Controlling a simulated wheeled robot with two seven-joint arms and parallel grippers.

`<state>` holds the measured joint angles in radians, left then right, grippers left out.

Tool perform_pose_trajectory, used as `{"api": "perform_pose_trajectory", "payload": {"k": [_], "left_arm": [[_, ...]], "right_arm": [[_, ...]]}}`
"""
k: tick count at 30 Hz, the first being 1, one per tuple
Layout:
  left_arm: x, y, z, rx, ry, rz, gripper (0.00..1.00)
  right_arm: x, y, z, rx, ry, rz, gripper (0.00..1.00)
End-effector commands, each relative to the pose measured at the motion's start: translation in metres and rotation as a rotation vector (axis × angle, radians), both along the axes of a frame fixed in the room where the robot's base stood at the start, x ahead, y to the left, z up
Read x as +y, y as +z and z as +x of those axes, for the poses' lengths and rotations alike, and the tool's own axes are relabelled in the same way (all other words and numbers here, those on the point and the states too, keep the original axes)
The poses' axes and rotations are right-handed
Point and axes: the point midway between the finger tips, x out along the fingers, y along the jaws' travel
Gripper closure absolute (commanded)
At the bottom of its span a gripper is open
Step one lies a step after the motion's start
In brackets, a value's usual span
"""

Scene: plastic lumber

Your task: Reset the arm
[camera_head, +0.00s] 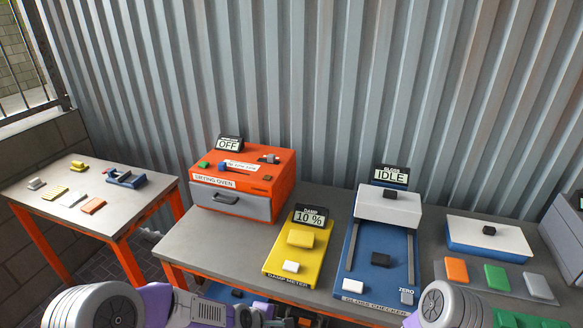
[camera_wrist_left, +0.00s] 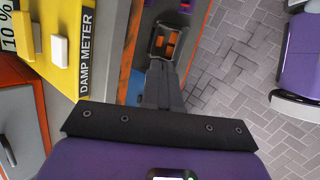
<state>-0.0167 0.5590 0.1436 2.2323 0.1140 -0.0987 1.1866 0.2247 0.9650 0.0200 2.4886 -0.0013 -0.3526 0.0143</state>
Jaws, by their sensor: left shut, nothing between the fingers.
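My left arm (camera_head: 170,304) reaches in along the bottom of the head view, in front of the long table's near edge. My left gripper (camera_head: 268,320) is at the bottom edge and partly cut off. In the left wrist view the gripper (camera_wrist_left: 170,38) points away over the table's front side, with its fingers shut and nothing held. The yellow damp meter (camera_wrist_left: 62,45) is to its left there. My right arm (camera_head: 450,305) shows only in part at the bottom right; its gripper is out of view.
The long grey table (camera_head: 190,247) carries an orange drying oven (camera_head: 284,172), the yellow damp meter (camera_head: 275,262), a blue gloss checker (camera_head: 374,278) and a tray of coloured samples (camera_head: 510,290). A smaller table (camera_head: 122,205) with small pieces stands at left. A corrugated wall (camera_head: 320,80) closes the back.

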Motion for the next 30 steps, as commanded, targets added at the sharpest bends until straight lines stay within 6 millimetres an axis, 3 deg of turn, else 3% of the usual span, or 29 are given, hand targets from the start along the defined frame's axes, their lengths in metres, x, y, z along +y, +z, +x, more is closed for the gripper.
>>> {"api": "perform_pose_trajectory", "payload": {"k": [5, 9, 13, 19, 30], "left_arm": [[0.022, -0.065, -0.041, 0.012, -0.221, 0.140, 1.00], [0.040, -0.120, -0.093, 0.015, -0.489, 0.248, 1.00], [0.051, -0.154, -0.141, 0.005, -0.724, 0.303, 1.00], [0.057, -0.176, -0.184, -0.021, -0.941, 0.325, 1.00], [0.058, -0.179, -0.191, -0.031, -0.982, 0.330, 1.00]], "right_arm": [[0.000, 0.000, -0.001, 0.002, 0.001, 0.000, 0.57], [0.000, 0.000, -0.001, 0.002, 0.001, 0.000, 0.57], [0.000, 0.000, -0.001, 0.002, 0.001, 0.000, 0.57], [0.000, 0.000, -0.001, 0.002, 0.001, 0.000, 0.57], [0.000, 0.000, -0.001, 0.002, 0.001, 0.000, 0.57]]}}
